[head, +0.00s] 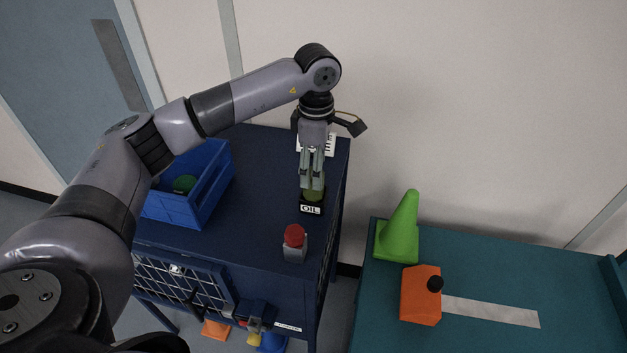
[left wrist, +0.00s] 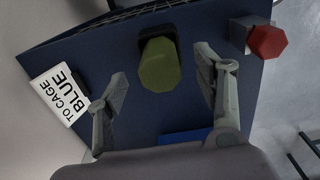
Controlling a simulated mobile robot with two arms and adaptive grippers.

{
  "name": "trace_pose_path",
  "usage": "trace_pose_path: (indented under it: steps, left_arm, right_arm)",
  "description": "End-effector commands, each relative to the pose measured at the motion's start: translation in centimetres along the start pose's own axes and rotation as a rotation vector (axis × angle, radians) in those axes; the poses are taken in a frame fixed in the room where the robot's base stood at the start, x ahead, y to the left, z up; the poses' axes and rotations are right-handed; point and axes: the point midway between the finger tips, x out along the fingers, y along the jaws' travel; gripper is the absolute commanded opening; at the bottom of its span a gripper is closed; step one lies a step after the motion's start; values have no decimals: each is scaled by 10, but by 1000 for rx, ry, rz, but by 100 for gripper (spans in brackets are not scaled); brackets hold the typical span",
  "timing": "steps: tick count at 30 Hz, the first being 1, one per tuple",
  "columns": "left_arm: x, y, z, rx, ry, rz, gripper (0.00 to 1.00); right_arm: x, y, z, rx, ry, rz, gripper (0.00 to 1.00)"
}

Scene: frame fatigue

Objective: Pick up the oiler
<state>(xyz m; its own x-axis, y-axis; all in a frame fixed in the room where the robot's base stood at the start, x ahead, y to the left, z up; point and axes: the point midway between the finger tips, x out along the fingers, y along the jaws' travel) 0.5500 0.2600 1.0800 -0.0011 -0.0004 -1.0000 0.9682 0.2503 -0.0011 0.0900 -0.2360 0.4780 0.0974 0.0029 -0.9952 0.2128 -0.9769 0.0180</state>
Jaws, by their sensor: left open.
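The oiler (head: 313,195) is olive green and stands near the right edge of the dark blue cabinet top, behind a black label reading OIL (head: 311,209). My left gripper (head: 312,184) points down right above it and partly hides it in the head view. In the left wrist view the oiler (left wrist: 160,66) shows between the two spread fingers of my left gripper (left wrist: 162,75), with a black part beside it. The fingers are open, and I see no contact. My right gripper is not in view.
A red button on a grey block (head: 295,243) stands close in front of the oiler. A blue bin (head: 172,207) with a green item is on the left. A white TO CAGE BLUE card (left wrist: 60,94) lies nearby. A green cone (head: 399,230) and orange block (head: 419,296) occupy the teal bench (head: 500,270).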

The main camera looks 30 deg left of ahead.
Motion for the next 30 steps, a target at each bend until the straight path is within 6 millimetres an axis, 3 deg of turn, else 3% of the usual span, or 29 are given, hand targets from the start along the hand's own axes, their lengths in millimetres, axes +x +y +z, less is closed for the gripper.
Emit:
trace_pose_path:
  steps: [5, 10, 15, 23, 30]
  left_arm:
    - [10, 0, 0, -1, 1, -2, 62]
    - [33, 0, 1, -1, 2, -4, 62]
    - [54, 1, 1, -1, 0, -1, 62]
    - [57, 2, 1, 0, 0, 1, 62]
    - [57, 2, 1, 0, 0, 1, 46]
  right_arm:
    - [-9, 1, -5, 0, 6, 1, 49]
    - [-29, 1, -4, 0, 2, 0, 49]
    - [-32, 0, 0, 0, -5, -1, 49]
    - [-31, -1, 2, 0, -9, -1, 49]
    - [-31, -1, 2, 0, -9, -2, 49]
